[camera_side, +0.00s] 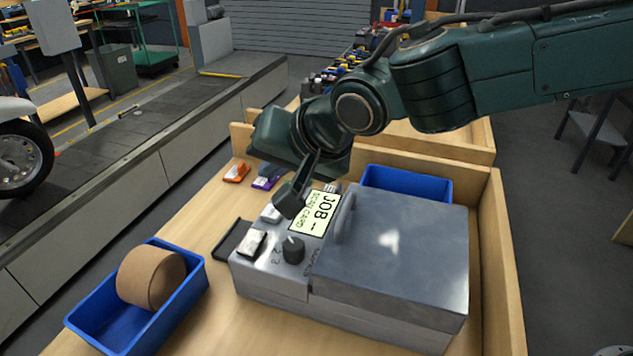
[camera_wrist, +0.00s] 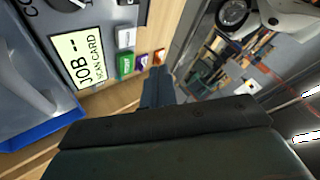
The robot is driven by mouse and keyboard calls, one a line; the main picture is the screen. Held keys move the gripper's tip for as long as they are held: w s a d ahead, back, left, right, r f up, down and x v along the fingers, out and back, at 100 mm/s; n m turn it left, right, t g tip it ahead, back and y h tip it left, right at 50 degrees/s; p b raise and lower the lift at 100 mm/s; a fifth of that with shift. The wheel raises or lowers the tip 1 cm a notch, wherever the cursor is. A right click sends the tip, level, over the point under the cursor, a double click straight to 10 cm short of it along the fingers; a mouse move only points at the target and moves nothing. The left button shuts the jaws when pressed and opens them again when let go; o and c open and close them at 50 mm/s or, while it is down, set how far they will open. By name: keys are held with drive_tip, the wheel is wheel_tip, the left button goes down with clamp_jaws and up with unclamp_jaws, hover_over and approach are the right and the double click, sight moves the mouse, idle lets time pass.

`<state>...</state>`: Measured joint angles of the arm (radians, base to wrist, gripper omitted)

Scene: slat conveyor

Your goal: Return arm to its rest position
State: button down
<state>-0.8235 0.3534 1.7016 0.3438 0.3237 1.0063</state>
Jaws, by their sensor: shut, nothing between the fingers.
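My gripper (camera_side: 297,193) is shut and empty. In the side view it hangs over the grey machine box (camera_side: 390,250), at the upper left of its "JOB -- SCAN CARD" display (camera_side: 314,213). I cannot tell whether the fingertips touch the panel. In the wrist view the shut fingers (camera_wrist: 157,85) point toward the bench edge, with the display (camera_wrist: 82,58) to their left. My arm reaches in from the upper right in the side view.
A black knob (camera_side: 293,250) sits on the panel. A blue bin (camera_side: 130,300) with a brown roll (camera_side: 151,277) stands at lower left. Another blue bin (camera_side: 405,183) is behind the box. Small orange (camera_side: 237,172) and purple (camera_side: 267,181) items lie nearby. A conveyor (camera_side: 150,130) runs along the left.

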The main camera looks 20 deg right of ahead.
idle(0.6)
drive_tip(key=s+d+r+n+h, duration=0.1)
drive_tip(key=s+d+r, duration=0.15)
drive_tip(key=d, duration=0.55)
drive_tip(key=s+d+r+g, duration=0.1)
drive_tip(key=s+d, duration=0.2)
drive_tip(key=d, duration=0.5)
drive_tip(key=s+d+r+n+h, duration=0.1)
drive_tip(key=s+d+r, duration=0.15)
drive_tip(key=d, duration=0.55)
drive_tip(key=s+d+f+n+g, duration=0.1)
drive_tip(key=s+d+f, duration=0.1)
drive_tip(key=s+d, duration=0.4)
drive_tip(key=s+d+f+n+g+h, duration=0.1)
drive_tip(key=s+d+f, duration=0.2)
drive_tip(key=s, duration=1)
drive_tip(key=d, duration=0.3)
drive_tip(key=shift+n, duration=0.4)
drive_tip(key=shift+s+f, duration=0.1)
